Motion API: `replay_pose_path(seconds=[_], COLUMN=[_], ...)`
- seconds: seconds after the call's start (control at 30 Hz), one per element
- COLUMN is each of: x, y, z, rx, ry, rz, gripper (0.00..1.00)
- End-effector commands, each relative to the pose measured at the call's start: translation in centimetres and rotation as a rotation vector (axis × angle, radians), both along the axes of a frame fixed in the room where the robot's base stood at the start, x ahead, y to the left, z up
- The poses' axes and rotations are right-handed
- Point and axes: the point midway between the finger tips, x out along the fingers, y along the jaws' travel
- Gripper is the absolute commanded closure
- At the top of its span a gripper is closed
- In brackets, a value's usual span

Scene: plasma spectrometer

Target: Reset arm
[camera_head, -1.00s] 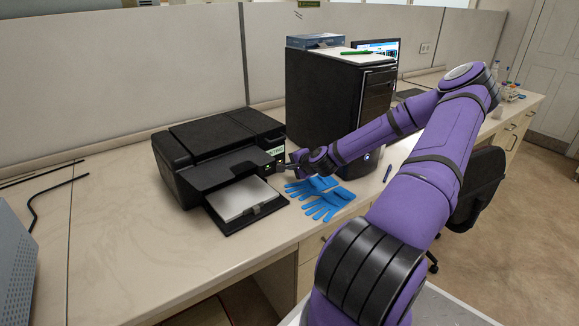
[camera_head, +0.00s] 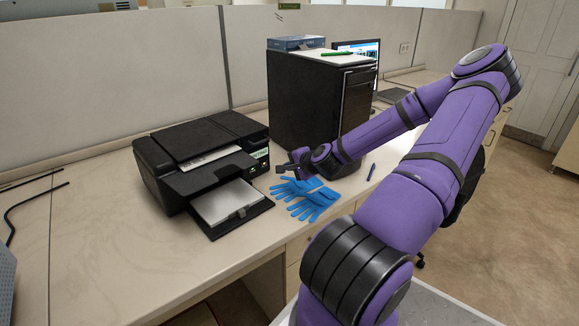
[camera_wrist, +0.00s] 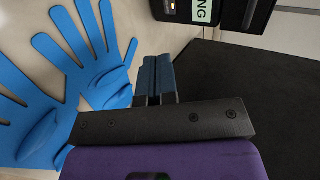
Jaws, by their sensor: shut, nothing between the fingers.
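My gripper (camera_head: 285,167) is in the head view at the end of my purple arm, above the desk just right of the printer's front corner. Its tip is close to the blue gloves (camera_head: 313,204) but appears above them. In the wrist view my gripper (camera_wrist: 154,80) shows its two fingers together, with nothing between them. The blue gloves also show in the wrist view (camera_wrist: 45,100), to the left of the fingers. A dark surface fills the right side of the wrist view.
A black printer (camera_head: 205,160) with paper in its tray stands left of my gripper. A black computer tower (camera_head: 318,100) stands behind it. A pen (camera_head: 371,172) lies right of the gloves. A monitor (camera_head: 362,55) is further back.

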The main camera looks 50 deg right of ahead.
Motion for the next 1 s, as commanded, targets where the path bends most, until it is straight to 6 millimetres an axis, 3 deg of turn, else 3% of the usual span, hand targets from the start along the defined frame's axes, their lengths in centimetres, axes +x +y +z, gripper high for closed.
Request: replay_pose_path(seconds=[0.67, 0.77, 1.0], x=[0.2, 0.5, 1.3], y=[0.4, 1.6, 6.6], z=[0.0, -0.2, 0.0], rx=[-0.007, -0.036, -0.170], ry=[0.012, 0.056, 0.255], rz=[0.017, 0.073, 0.319], gripper=[1.00, 1.00, 1.00])
